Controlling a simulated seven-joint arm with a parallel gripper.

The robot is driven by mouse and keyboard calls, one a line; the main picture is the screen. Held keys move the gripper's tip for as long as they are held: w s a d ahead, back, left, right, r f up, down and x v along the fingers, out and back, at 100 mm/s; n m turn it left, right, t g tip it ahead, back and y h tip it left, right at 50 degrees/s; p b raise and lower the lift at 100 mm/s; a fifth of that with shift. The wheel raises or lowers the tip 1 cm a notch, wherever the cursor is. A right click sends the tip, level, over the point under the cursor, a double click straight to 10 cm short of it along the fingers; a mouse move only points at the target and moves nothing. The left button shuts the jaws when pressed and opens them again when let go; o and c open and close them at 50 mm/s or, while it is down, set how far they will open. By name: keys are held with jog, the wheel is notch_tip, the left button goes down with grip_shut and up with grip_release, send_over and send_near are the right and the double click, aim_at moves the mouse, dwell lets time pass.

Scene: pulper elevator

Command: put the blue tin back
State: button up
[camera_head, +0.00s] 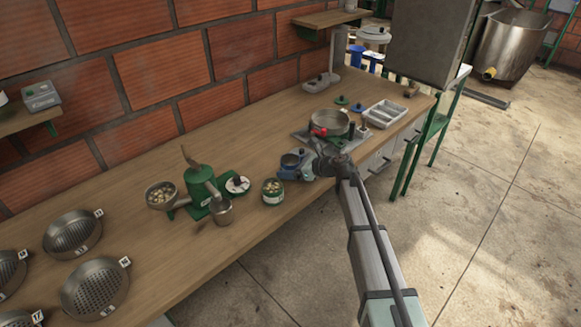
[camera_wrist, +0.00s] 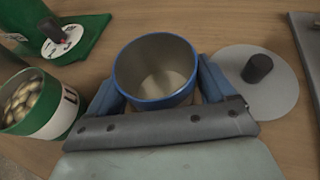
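The blue tin (camera_wrist: 155,99) is an open, empty-looking cylinder with a blue rim and pale inside. In the head view the blue tin (camera_head: 290,161) is upright at the bench's front part. My gripper (camera_wrist: 162,85) has one blue finger on each side of the tin. In the head view my gripper (camera_head: 298,164) reaches in from the right, low over the bench. The fingers lie close to the tin's wall; whether both press on it I cannot tell. The tin's base is hidden, so I cannot tell if it touches the bench.
A green-and-white can of beans (camera_head: 272,191) stands left of the tin. A grey disc with a black knob (camera_wrist: 280,100) lies close right. A green pulper (camera_head: 203,186) stands further left. A metal pan (camera_head: 329,122) and a divided tray (camera_head: 385,113) are beyond my gripper.

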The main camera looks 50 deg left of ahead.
jog(key=shift+d+r, duration=0.1)
jog(key=shift+r, duration=0.1)
jog(key=v, duration=1.1)
jog(key=shift+w+d+r, duration=0.1)
jog(key=shift+d+r, duration=0.05)
jog(key=shift+d, duration=0.2)
